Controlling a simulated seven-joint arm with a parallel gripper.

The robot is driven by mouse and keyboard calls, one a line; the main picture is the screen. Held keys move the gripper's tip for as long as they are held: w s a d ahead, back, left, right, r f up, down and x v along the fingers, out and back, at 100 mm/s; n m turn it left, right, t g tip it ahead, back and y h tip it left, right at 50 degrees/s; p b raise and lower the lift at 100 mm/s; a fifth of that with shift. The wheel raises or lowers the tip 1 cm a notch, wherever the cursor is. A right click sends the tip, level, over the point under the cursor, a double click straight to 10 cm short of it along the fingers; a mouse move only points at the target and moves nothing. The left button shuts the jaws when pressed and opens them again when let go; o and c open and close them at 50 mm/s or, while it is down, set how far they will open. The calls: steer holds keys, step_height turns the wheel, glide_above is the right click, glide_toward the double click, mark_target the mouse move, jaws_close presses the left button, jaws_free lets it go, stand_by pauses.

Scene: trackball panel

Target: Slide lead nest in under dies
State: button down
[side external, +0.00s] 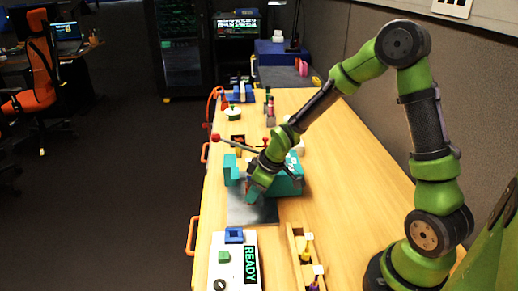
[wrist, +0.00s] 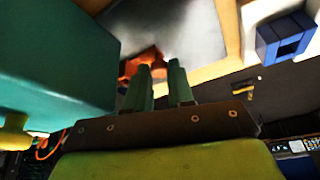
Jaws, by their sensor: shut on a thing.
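A teal press-like machine (side external: 288,184) stands on the table, with a separate-looking teal block (side external: 231,170) at its left and a long lever ending in a red ball (side external: 215,136). My gripper (side external: 252,194) is low in front of it, over a shiny metal plate (side external: 252,213). In the wrist view, an orange-red piece (wrist: 130,67) shows at the fingertips of my gripper (wrist: 160,68), which is shut on it. A large teal body (wrist: 50,60) is close at the left. The lead nest and the dies cannot be told apart clearly; my arm hides part of the machine.
A white panel with a READY display (side external: 250,264) and a blue square part (side external: 234,236) is at the front. A wooden tray (side external: 296,246) holds small bottles. Several small parts lie farther back. The table (side external: 345,205) is clear to the right.

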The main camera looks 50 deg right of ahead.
steer(key=shift+w+d, duration=0.25)
steer(key=c, duration=1)
jaws_free()
